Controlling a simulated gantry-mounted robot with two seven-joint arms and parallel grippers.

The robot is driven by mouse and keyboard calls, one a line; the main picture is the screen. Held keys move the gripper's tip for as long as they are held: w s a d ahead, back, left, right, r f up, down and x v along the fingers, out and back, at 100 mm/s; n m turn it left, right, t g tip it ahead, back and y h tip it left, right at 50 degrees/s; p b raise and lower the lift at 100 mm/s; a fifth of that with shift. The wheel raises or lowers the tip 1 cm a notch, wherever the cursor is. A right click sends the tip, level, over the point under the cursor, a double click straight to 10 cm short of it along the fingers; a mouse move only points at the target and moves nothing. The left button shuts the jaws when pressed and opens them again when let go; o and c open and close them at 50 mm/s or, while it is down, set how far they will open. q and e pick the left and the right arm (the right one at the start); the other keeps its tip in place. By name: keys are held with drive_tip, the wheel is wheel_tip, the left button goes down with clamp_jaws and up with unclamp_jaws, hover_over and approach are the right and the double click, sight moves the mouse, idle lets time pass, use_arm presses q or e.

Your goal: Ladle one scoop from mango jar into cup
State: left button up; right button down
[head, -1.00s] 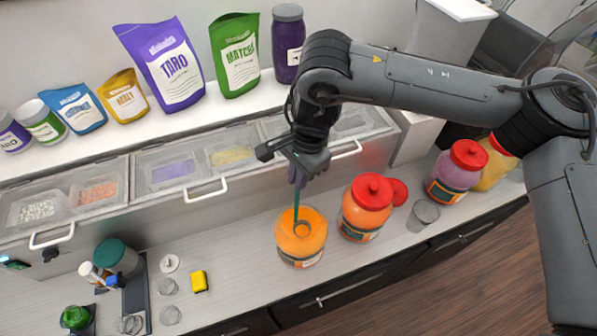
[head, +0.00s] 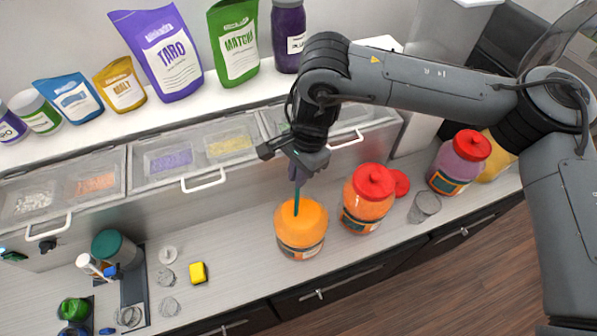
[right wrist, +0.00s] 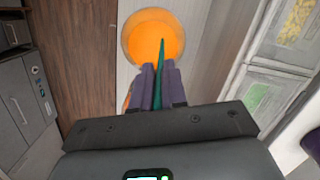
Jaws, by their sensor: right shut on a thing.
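The open mango jar (head: 300,228), full of orange, stands on the counter; it also shows in the right wrist view (right wrist: 153,38). My right gripper (head: 297,175) is above the jar, shut on the teal ladle handle (head: 296,200). In the right wrist view, the fingers (right wrist: 158,68) hold the ladle handle (right wrist: 160,70) between them. The handle runs down into the jar's opening; the ladle's bowl is hidden in the orange. My left gripper is not in view.
A red-lidded orange jar (head: 367,200) stands close to the mango jar's right, with a loose red lid (head: 400,183) beside it. A purple jar (head: 458,165) is farther right. Topping bins (head: 190,155) lie behind. A yellow block (head: 198,272) and small clear containers (head: 170,307) lie left.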

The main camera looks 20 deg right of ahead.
idle(0.4)
drive_tip(key=shift+r, duration=0.1)
drive_tip(key=shift+r+p, duration=2.25)
drive_tip(key=shift+r, duration=0.5)
wheel_tip(320, 180, up, 2)
drive_tip(key=shift+r+p, duration=0.15)
drive_tip(key=shift+p, duration=1)
wheel_tip(320, 180, up, 3)
drive_tip(key=p, duration=0.3)
drive_tip(key=shift+r, duration=1.15)
